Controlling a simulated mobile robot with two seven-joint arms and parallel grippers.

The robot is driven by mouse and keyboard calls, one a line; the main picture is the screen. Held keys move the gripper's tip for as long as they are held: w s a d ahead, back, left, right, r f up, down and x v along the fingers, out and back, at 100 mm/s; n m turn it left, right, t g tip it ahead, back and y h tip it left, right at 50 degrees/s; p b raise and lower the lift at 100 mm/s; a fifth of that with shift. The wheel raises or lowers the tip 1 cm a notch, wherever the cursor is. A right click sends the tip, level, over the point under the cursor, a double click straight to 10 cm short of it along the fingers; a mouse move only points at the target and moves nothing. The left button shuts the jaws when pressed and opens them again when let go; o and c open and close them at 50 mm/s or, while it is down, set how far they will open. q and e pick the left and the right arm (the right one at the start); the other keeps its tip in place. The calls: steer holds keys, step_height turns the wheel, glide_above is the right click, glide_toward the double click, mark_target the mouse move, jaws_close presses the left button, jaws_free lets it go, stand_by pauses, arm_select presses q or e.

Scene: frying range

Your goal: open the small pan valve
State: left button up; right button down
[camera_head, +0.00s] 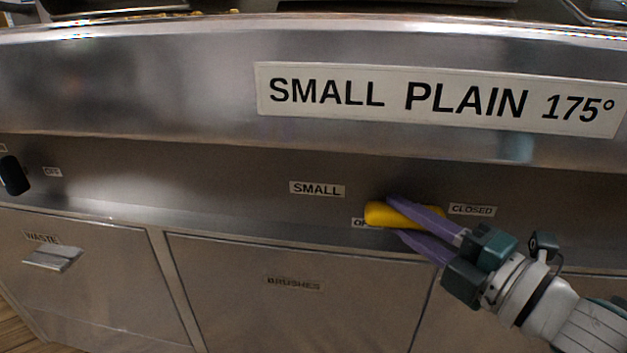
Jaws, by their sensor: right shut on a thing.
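The small pan valve's yellow handle (385,214) is on the steel front panel, below and right of the SMALL label (317,189). It lies nearly level, its rounded end pointing left over a partly hidden label (359,223) whose visible letters begin with O. The CLOSED label (472,210) is to its right. My right gripper (395,218) comes in from the lower right, its purple fingers shut on the yellow handle, one above and one below. The fingers hide the handle's right part and its pivot. My left gripper is not in view.
A large SMALL PLAIN 175° sign (440,98) is on the steel front above. A black knob (13,175) is at the far left beside an OFF label (52,172). Below are a WASTE drawer handle (52,258) and a BRUSHES door (290,315).

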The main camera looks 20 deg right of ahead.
steer(key=shift+f+m+t+b, duration=0.2)
steer(key=shift+m+t+b, duration=0.15)
steer(key=shift+b, duration=0.55)
steer(key=m+t+h+b, duration=0.2)
steer(key=m+b, duration=0.2)
steer(key=m+t+h+b, duration=0.2)
steer(key=m+b, duration=0.2)
steer(key=m, duration=0.1)
steer(key=m+t+h+b, duration=0.2)
steer(key=m+t+b, duration=0.1)
steer(key=m+b, duration=0.1)
steer(key=shift+m+h+b, duration=0.25)
steer(key=shift+h+b, duration=0.05)
steer(key=shift+b, duration=0.3)
steer(key=m+h+b, duration=0.2)
steer(key=m+h, duration=0.5)
steer(key=shift+r+m+b, duration=0.15)
steer(key=shift+m+b, duration=0.2)
steer(key=shift+m, duration=0.05)
steer(key=shift+m+g+h, duration=0.35)
steer(key=shift+m+h, duration=0.25)
steer(key=shift+h, duration=0.1)
steer(key=shift+r+m, duration=0.1)
steer(key=shift+m, duration=0.2)
steer(key=c, duration=0.7)
jaws_free()
